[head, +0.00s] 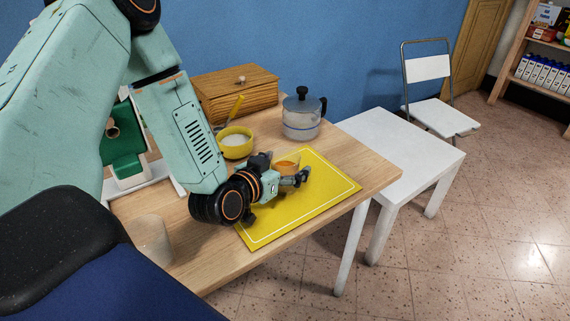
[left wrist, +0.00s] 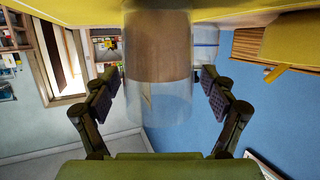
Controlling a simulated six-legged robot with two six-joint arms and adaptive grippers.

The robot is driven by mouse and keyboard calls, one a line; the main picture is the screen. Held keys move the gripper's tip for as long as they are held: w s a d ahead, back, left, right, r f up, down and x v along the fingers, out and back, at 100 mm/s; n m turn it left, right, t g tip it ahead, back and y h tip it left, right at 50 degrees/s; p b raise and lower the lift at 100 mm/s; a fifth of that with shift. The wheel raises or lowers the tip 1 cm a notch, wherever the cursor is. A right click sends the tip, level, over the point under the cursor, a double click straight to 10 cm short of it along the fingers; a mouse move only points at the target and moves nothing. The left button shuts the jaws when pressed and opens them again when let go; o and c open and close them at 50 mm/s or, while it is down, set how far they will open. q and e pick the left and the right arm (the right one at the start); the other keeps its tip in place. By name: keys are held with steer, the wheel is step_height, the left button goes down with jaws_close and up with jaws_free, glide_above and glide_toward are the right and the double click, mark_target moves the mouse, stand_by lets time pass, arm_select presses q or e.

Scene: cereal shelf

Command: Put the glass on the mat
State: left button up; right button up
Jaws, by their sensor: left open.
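The yellow mat (head: 322,190) with a white border line lies on the wooden table. A clear glass with a brown-orange lower part (head: 287,163) stands on the mat, partly hidden by my gripper. In the left wrist view, where the scene is upside down, the glass (left wrist: 158,75) reaches from the yellow surface at the top and sits between my fingers. My left gripper (head: 288,176) is open, low over the mat. It also shows in the left wrist view (left wrist: 160,98), with a finger on either side and visible gaps to the glass. My right gripper is not in view.
A yellow bowl (head: 236,143) with a spoon, a lidded clear pot (head: 302,116) and a wooden box (head: 235,90) stand behind the mat. A translucent cylinder (head: 152,240) stands at the near left edge. A white side table (head: 385,145) adjoins on the right.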

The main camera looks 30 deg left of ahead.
arm_select(q)
steer(key=shift+r, duration=0.3)
steer(key=p+v, duration=0.7)
steer(key=v, duration=0.5)
steer(key=shift+f, duration=0.1)
